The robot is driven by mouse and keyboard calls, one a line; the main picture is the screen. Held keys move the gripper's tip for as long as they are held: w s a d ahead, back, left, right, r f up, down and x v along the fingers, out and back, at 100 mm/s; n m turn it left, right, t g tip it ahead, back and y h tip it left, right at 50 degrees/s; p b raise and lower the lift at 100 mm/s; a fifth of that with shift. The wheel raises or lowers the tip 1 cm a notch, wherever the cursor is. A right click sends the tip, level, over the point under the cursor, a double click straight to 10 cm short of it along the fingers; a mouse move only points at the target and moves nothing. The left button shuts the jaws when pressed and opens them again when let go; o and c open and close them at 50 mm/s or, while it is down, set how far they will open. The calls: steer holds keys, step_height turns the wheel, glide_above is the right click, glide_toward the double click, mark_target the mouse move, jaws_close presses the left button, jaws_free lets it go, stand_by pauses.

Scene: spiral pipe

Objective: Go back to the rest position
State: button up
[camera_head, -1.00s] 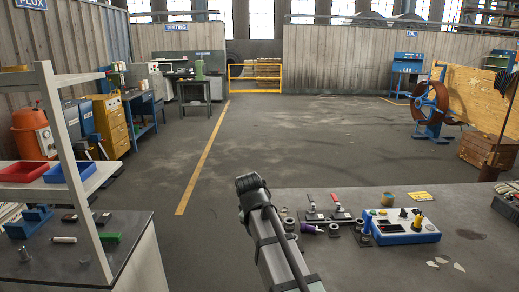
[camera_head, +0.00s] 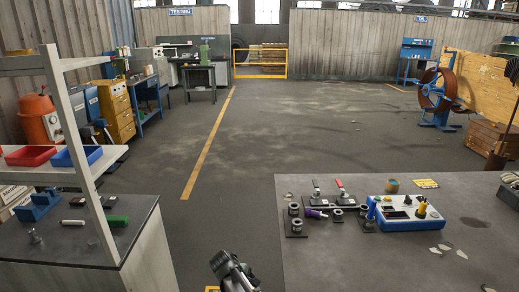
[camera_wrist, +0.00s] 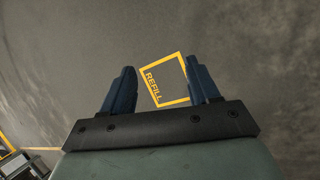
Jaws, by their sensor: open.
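My gripper (camera_wrist: 161,92) shows in the wrist view with its two dark blue fingers apart and nothing between them. It points down at the grey floor (camera_wrist: 215,50), where a yellow square marked REFILL (camera_wrist: 167,80) shows between and beyond the fingers. In the head view only part of my arm (camera_head: 232,272) shows, low at the bottom edge, left of the workbench. The fingers are hidden in that view.
A grey workbench (camera_head: 350,262) on the right carries a blue and white device (camera_head: 405,213), clamps (camera_head: 340,198) and a purple piece (camera_head: 315,213). A left bench with a white shelf holds red (camera_head: 30,156) and blue trays (camera_head: 78,156). The floor between is clear.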

steer(key=s+d+f+n+h, duration=0.1)
steer(key=s+d+f, duration=0.3)
steer(key=s+f, duration=0.3)
steer(key=s+d+f+n+g+h, duration=0.1)
steer(key=s+d+f, duration=0.25)
steer(key=f, duration=0.45)
steer(key=s+d+f+n+h, duration=0.1)
steer(key=s+d+f, duration=0.3)
steer(key=s+f, duration=0.3)
steer(key=s+d+f+m+g+y, duration=0.1)
steer(key=s+d+m+g+y, duration=0.2)
steer(key=s+m, duration=0.5)
steer(key=s+d+f+m+g+y, duration=0.1)
steer(key=s+d+m+g+y, duration=0.3)
steer(key=s+m, duration=0.4)
steer(key=s+d+g, duration=0.1)
steer(key=s+d, duration=0.1)
steer(key=s, duration=0.3)
steer(key=shift+s+d+f, duration=0.3)
steer(key=shift+s, duration=0.05)
steer(key=shift+s+m+y, duration=0.3)
steer(key=shift+m, duration=0.1)
steer(key=shift+s+a+r+m, duration=0.1)
steer(key=shift+s+m, duration=0.05)
steer(key=shift+m, duration=0.15)
steer(key=c, duration=0.5)
steer(key=shift+c, duration=0.3)
